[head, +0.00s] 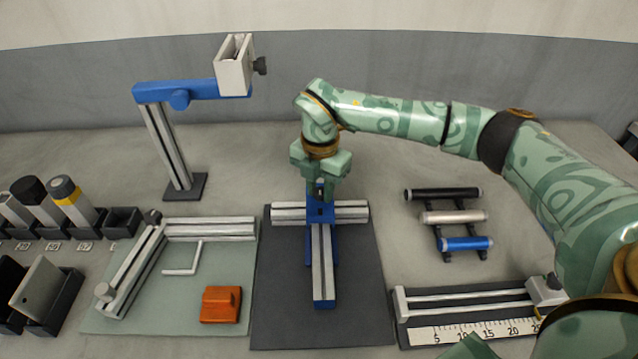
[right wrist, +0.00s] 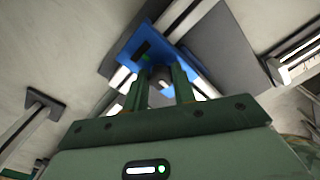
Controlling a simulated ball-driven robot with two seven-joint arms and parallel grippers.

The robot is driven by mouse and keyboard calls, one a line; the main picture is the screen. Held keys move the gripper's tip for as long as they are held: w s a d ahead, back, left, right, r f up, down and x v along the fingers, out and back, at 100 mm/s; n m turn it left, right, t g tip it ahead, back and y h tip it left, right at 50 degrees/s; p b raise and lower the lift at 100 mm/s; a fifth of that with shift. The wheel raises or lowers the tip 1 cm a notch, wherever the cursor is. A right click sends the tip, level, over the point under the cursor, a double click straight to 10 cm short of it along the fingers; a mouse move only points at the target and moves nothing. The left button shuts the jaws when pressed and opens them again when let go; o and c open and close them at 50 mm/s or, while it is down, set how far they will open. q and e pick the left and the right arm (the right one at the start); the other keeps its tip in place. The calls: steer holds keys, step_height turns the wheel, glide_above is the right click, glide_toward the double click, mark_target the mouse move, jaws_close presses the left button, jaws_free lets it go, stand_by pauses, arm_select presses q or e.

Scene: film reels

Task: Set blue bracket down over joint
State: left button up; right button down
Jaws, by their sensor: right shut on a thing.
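The blue bracket (head: 320,211) is in the middle of the head view, over the place where two silver rails meet in a T. The crosswise rail (head: 287,212) and the lengthwise rail (head: 322,268) lie on a dark grey mat (head: 276,300). My right gripper (head: 320,188) points down from above and is shut on the bracket's upper part. The right wrist view shows the fingers (right wrist: 162,88) on the blue bracket (right wrist: 140,52), rails beneath. I cannot tell whether the bracket touches the rails. My left gripper is not in view.
Left is a green mat (head: 150,318) with a rail corner, a hex key (head: 190,270) and an orange block (head: 221,304). A blue-armed stand (head: 170,150) rises behind. Right are a rack of rollers (head: 453,217) and a ruler fixture (head: 475,331).

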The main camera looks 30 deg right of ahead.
arm_select(q)
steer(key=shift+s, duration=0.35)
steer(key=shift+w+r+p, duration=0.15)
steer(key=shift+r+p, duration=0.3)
steer(key=shift+p, duration=0.05)
arm_select(e)
steer(key=shift+r, duration=0.1)
stand_by(0.5)
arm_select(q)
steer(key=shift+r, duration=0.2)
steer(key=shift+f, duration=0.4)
arm_select(e)
steer(key=shift+f, duration=1.1)
steer(key=c, duration=1.1)
jaws_free()
steer(key=shift+r, duration=0.1)
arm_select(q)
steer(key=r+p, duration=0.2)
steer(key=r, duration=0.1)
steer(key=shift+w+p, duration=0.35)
arm_select(e)
step_height(320, 180, up, 16)
steer(key=shift+r, duration=0.2)
